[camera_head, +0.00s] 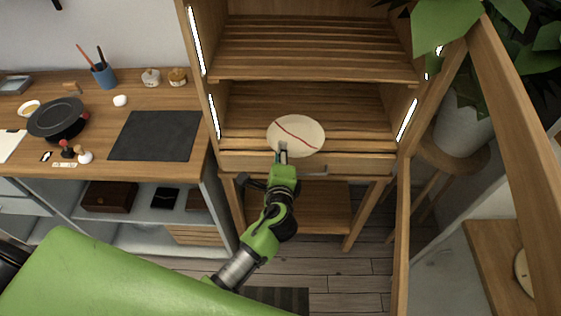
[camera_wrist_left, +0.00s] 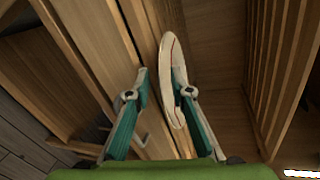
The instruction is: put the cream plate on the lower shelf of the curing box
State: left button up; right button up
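The cream plate (camera_head: 300,125), with a dark red seam across it, lies roughly flat at the front of the lower shelf (camera_head: 350,112) of the wooden curing box. It also shows nearly edge-on in the left wrist view (camera_wrist_left: 168,60). My left gripper (camera_head: 283,152) is at the plate's near rim. In the left wrist view its two fingers (camera_wrist_left: 160,82) stand apart, with the plate's rim between them, close to the right finger. I cannot tell whether that finger touches it. My right gripper is not in view.
The box's upper slatted shelf (camera_head: 310,50) is empty and overhangs the lower one. Side posts with light strips (camera_head: 407,120) bound the opening. A workbench with a black mat (camera_head: 155,135) and a dark pan (camera_head: 58,118) stands left. A potted plant (camera_head: 465,130) stands right.

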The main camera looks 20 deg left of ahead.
pick_arm(q)
jog(key=b+v, duration=0.1)
jog(key=v, duration=1.1)
jog(key=shift+d, duration=0.1)
